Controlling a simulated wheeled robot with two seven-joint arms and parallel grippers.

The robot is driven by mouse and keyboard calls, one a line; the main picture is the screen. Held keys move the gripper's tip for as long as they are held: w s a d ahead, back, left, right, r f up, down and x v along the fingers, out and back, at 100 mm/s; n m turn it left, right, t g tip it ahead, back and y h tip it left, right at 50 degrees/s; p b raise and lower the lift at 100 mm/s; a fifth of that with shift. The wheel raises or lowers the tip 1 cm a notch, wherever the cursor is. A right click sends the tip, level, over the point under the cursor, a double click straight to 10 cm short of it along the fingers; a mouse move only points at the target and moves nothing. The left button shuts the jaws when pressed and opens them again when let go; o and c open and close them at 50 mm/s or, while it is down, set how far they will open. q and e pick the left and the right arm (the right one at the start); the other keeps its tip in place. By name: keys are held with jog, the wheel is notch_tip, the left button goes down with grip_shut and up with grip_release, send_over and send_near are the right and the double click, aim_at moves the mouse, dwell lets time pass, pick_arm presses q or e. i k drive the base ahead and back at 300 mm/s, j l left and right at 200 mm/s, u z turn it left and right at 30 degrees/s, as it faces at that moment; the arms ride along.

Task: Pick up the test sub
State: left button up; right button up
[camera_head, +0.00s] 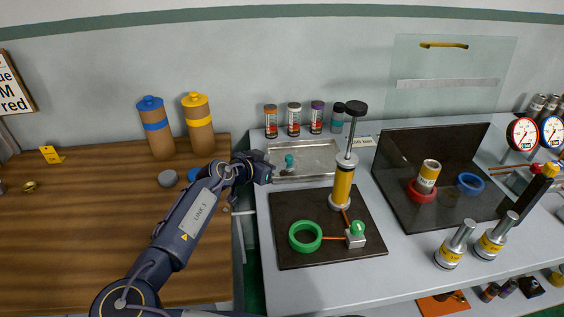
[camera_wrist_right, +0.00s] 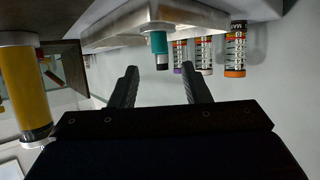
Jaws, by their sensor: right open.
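A small teal piece (camera_head: 289,160) stands in the metal tray (camera_head: 318,148) at the back of the grey bench; no label shows it to be the test sub. My right gripper (camera_head: 264,172) is open and empty at the tray's left edge, left of the teal piece and apart from it. In the right wrist view its open fingers (camera_wrist_right: 158,88) show with nothing between them. That view is upside down, and a teal cylinder with a dark end (camera_wrist_right: 158,48) shows beyond the fingertips; I cannot tell if it is the same piece. My left gripper is out of view.
Several small bottles (camera_head: 294,120) stand behind the tray. A yellow pump (camera_head: 342,187) with a tall black-knobbed rod stands right of it on a dark mat (camera_head: 290,256) with a green ring (camera_head: 305,237). A wooden bench (camera_head: 80,220) lies left, beyond a gap.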

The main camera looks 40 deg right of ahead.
aim_at(429, 171)
jog(key=k, duration=1.5)
